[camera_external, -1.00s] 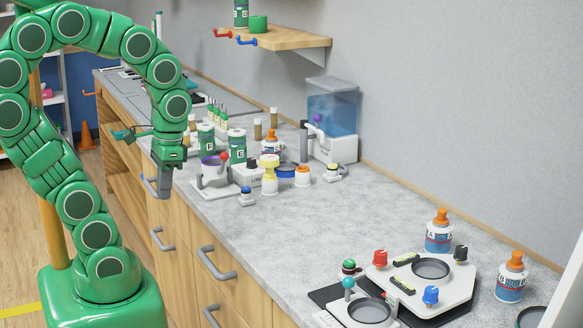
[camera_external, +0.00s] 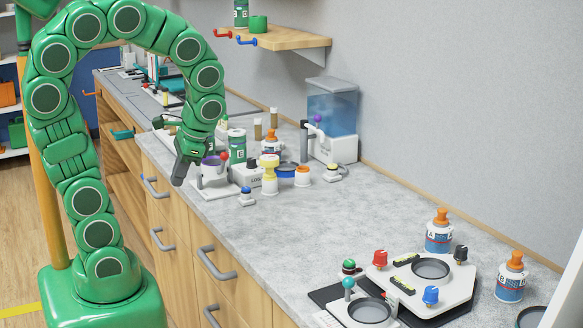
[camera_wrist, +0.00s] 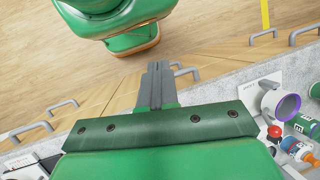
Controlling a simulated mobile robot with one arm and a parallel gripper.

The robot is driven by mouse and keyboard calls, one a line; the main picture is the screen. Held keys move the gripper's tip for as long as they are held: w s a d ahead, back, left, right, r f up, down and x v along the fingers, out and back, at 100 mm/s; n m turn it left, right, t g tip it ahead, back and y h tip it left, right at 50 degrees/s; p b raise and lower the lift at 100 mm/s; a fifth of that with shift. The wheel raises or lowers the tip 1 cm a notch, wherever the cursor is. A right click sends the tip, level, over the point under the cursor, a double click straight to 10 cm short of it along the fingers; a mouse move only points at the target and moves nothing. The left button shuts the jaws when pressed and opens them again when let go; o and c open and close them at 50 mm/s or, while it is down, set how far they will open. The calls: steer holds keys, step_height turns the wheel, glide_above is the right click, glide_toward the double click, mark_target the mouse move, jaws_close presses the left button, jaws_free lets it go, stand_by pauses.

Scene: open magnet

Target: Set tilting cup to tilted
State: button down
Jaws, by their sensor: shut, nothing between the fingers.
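The tilting cup (camera_external: 212,171) is a white cup with a purple inside, on a white stand with a red ball knob (camera_external: 224,156), near the counter's front edge. It also shows in the wrist view (camera_wrist: 284,103), at the right. My gripper (camera_external: 179,177) points down just left of the cup, around the counter's front edge, apart from the cup. In the wrist view, its two grey fingers (camera_wrist: 155,72) are together with nothing between them. My gripper partly overlaps the cup's left side in the outside view.
Green-labelled bottles (camera_external: 237,146), a yellow-and-white container (camera_external: 270,173) and a blue-knobbed piece (camera_external: 246,196) stand close to the cup. A water tank (camera_external: 332,117) stands behind. Drawer handles (camera_external: 156,187) stick out below the counter edge. The middle of the counter (camera_external: 310,220) is clear.

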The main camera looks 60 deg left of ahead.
steer(key=w+a+f+m+g+y, duration=0.1)
steer(key=w+a+m+y, duration=0.15)
steer(key=w, duration=0.45)
steer(key=w+a+f+m+g+y, duration=0.1)
steer(key=w+a+m+g+y, duration=0.1)
steer(key=w+a+y, duration=0.35)
steer(key=w+d+f+m+y, duration=0.2)
steer(key=w, duration=0.5)
steer(key=w+d+f+m+t+y, duration=0.1)
steer(key=w+d+f+m+y, duration=0.1)
steer(key=w, duration=0.6)
steer(key=shift+d+f+m+t+y, duration=0.3)
steer(key=shift+f+m, duration=0.15)
steer(key=shift+f, duration=0.25)
steer(key=shift+a, duration=0.15)
steer(key=x, duration=0.9)
steer(key=shift+s+a, duration=0.25)
steer(key=shift+s+a+r, duration=0.3)
steer(key=shift+a+r, duration=0.05)
steer(key=shift+a, duration=0.2)
steer(key=shift+s+a+r, duration=0.3)
steer(key=shift+a, duration=0.2)
steer(key=shift+s+a+r, duration=0.35)
steer(key=shift+a+r, duration=0.05)
steer(key=shift+a, duration=0.1)
steer(key=shift+r, duration=0.1)
